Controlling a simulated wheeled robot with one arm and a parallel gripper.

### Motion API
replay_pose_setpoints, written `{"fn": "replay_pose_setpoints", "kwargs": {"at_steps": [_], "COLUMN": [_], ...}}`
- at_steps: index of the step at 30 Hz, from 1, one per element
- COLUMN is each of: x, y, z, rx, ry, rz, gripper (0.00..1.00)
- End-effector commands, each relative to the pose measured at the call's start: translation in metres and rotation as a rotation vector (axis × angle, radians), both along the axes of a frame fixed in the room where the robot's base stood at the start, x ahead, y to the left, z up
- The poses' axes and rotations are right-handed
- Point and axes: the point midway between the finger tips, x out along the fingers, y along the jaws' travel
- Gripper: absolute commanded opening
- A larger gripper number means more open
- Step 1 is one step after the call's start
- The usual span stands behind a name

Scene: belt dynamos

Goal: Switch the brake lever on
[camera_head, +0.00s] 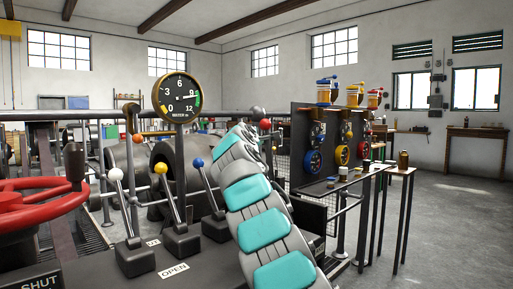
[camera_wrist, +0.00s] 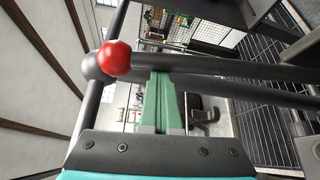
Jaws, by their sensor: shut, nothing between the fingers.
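Several levers stand on the dark console, with a white knob (camera_head: 115,174), a yellow knob (camera_head: 160,168) and a blue knob (camera_head: 197,163). A red knob (camera_head: 265,124) shows just beyond the end of my arm, and an orange knob (camera_head: 138,138) stands farther left. No readable label shows which one is the brake lever. In the wrist view the red knob (camera_wrist: 116,58) is large and close, left of my gripper (camera_wrist: 162,76). The green fingers are shut, empty, and appear apart from the knob. My arm hides the gripper in the head view.
A red handwheel (camera_head: 40,205) is at left, and a round gauge (camera_head: 178,97) stands behind the levers. A dark panel (camera_head: 300,150) with coloured devices stands to the right. Open floor (camera_head: 450,230) lies at far right.

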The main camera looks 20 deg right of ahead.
Motion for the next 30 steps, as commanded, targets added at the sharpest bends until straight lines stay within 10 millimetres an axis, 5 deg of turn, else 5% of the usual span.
{"fn": "replay_pose_setpoints", "kwargs": {"at_steps": [17, 30], "x": [-0.062, -0.133], "y": [-0.025, -0.05], "z": [0.001, -0.001], "rx": [0.051, 0.104], "ry": [-0.131, -0.276], "rz": [-0.007, -0.007], "gripper": [0.0, 0.0]}}
